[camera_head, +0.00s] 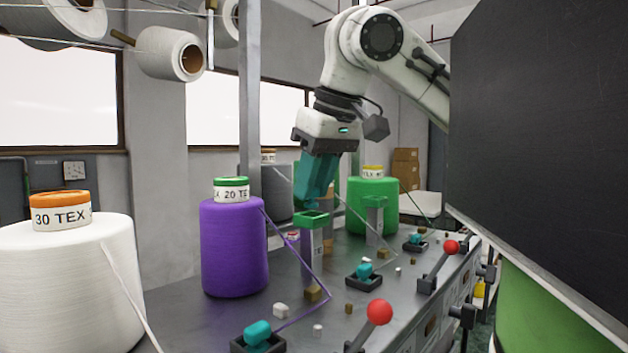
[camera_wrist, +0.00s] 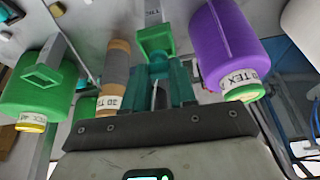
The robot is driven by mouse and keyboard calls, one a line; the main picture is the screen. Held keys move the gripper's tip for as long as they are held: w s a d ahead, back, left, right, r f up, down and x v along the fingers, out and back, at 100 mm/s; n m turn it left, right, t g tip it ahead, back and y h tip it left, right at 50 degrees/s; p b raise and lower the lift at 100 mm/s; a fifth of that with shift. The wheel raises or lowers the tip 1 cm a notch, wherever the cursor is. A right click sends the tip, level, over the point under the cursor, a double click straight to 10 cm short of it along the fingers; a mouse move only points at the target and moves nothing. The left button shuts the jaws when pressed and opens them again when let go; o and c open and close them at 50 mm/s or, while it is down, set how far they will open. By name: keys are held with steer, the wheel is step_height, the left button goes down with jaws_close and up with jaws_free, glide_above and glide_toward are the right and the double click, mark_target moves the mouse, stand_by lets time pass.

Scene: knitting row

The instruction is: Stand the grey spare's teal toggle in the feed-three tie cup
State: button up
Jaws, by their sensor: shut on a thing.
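My gripper (camera_head: 309,203) has long teal fingers pointing down, and its tips sit just above a green square-rimmed tie cup (camera_head: 311,218) on a grey post. In the wrist view my gripper (camera_wrist: 160,72) is shut on a small teal piece (camera_wrist: 158,67), which looks like the toggle. The fingers mostly hide it, and its tilt is unclear. The same green cup (camera_wrist: 155,40) lies just beyond the fingertips; I cannot tell whether the toggle touches it. No feed number is readable on the cup. The grey cone (camera_head: 276,193) stands behind; a grey-brown cone also shows in the wrist view (camera_wrist: 117,65).
A purple cone (camera_head: 234,250) stands close left of the cup and a green cone (camera_head: 373,212) behind right. Another cup post (camera_head: 375,220) stands by the green cone. Black trays with teal toggles (camera_head: 364,272) and red-knobbed levers (camera_head: 379,312) line the front. Yarns slant across.

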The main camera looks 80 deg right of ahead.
steer(key=shift+f+b, duration=0.65)
steer(key=shift+f, duration=0.4)
stand_by(0.4)
steer(key=o, duration=0.9)
steer(key=p+v, duration=0.1)
steer(key=v, duration=0.9)
steer(key=shift+r, duration=0.4)
